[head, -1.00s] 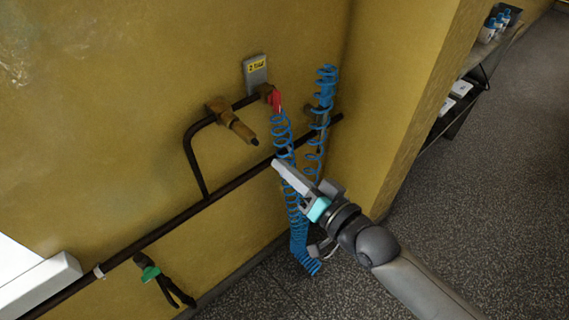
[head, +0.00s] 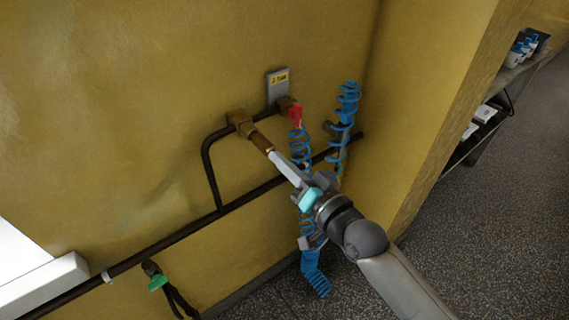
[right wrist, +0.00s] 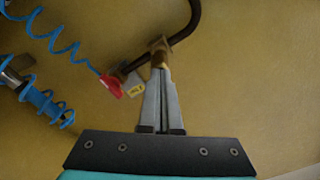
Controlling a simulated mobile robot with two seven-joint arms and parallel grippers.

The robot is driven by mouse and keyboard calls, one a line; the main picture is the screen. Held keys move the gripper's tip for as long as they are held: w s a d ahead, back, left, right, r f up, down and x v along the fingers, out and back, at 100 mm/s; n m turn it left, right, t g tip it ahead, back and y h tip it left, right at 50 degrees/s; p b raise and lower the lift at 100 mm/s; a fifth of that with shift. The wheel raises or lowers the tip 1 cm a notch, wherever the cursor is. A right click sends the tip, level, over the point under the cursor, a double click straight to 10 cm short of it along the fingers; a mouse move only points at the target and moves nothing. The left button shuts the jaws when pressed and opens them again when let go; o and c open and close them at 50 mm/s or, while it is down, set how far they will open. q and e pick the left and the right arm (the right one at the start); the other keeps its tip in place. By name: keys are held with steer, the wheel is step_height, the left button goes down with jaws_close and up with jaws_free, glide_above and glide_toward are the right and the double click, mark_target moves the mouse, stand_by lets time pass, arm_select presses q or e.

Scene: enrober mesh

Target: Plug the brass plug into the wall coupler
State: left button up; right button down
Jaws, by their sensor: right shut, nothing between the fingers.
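The brass wall coupler (head: 240,121) is on the dark pipe at the wall, and shows in the right wrist view (right wrist: 159,46). A brass cylinder (head: 261,141) sticks out of it, down and to the right. I cannot tell whether this cylinder is the plug or part of the coupler. My right gripper (head: 274,155) is shut and empty. Its fingertips are at the cylinder's free end, touching or very close; in the right wrist view the closed fingertips (right wrist: 159,72) partly cover that end. My left gripper is not in view.
Blue coiled hoses (head: 346,110) hang right of the coupler, one passing behind my right gripper. A red-handled valve (head: 296,114) and a grey labelled plate (head: 278,88) are nearby. A lower pipe (head: 180,227) crosses the wall, with a green-handled valve (head: 157,282). A shelf (head: 490,105) stands far right.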

steer(key=shift+w+a+r, duration=0.1)
steer(key=shift+w+a, duration=0.05)
steer(key=shift+w, duration=0.15)
stand_by(0.4)
steer(key=p+v, duration=0.1)
steer(key=v, duration=0.1)
steer(key=shift+s+d+p, duration=0.2)
steer(key=shift+s+p, duration=0.1)
steer(key=shift+s, duration=0.05)
steer(key=shift+s, duration=0.1)
steer(key=v, duration=1.5)
steer(key=shift+p, duration=0.35)
